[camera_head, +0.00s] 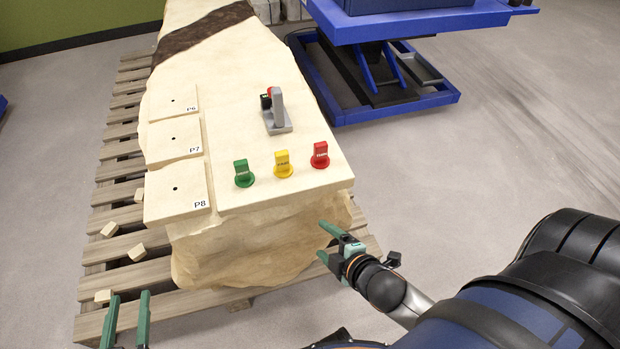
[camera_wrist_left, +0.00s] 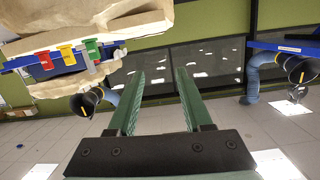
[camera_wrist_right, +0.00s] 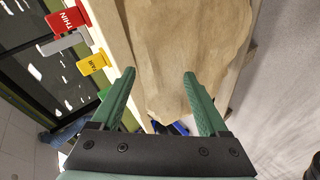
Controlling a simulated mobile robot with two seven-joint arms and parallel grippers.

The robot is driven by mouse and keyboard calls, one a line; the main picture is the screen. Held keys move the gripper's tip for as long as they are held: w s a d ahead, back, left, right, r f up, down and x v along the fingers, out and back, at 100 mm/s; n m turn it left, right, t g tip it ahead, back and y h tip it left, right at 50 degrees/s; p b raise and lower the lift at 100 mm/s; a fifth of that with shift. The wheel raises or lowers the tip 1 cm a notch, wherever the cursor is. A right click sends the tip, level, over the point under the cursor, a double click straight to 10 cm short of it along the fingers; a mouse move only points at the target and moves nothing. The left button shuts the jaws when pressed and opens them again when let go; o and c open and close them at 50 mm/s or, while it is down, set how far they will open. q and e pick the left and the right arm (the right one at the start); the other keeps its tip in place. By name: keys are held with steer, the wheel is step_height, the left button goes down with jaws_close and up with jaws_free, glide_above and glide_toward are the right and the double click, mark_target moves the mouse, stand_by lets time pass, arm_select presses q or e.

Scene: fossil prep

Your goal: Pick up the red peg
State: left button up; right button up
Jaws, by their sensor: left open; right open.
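The red peg (camera_head: 320,155) stands upright at the near right corner of the pale stone block's top (camera_head: 240,130). It also shows in the right wrist view (camera_wrist_right: 68,20), marked "THIN", and in the left wrist view (camera_wrist_left: 91,47). A yellow peg (camera_head: 283,164) and a green peg (camera_head: 243,173) stand to its left. My right gripper (camera_head: 325,243) is open and empty, below the block's top edge in front of its near right side, apart from the red peg. My left gripper (camera_head: 128,318) is open and empty at the lower left, far from the red peg.
A grey stand (camera_head: 277,115) with small red and dark green parts is behind the pegs. Plates marked P6, P7 (camera_head: 173,140) and P8 line the block's left side. A wooden pallet (camera_head: 105,235) lies underneath, with loose chips. A blue lift table (camera_head: 400,20) stands behind right.

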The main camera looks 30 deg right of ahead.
steer(key=w+d+n+t+h+b, duration=0.2)
steer(key=w+d+n+b, duration=0.25)
steer(key=n, duration=0.25)
steer(key=n+t+h+b, duration=0.35)
steer(key=n+b, duration=0.45)
steer(key=n, duration=0.5)
glide_toward(322, 154)
steer(key=shift+t+y, duration=0.25)
steer(key=shift+y, duration=0.2)
steer(key=x, duration=0.6)
steer(key=shift+s+d+f+b, duration=0.15)
steer(key=shift+d+b, duration=0.2)
steer(key=shift+b, duration=0.05)
steer(key=shift+b+x, duration=0.85)
steer(key=shift+x, duration=1.75)
arm_select(q)
steer(key=s+d+r+m+t+h, duration=0.1)
steer(key=s+r+m+t+h, duration=0.2)
steer(key=r+m+h, duration=0.1)
steer(key=s+d+r+m+t+h, duration=0.2)
steer(key=s+r+m+t+h, duration=0.1)
steer(key=r+h, duration=0.4)
steer(key=shift+s+r+m+t, duration=0.25)
steer(key=shift+r+m, duration=0.25)
steer(key=shift+r, duration=0.3)
arm_select(e)
steer(key=shift+a, duration=0.15)
jaws_close()
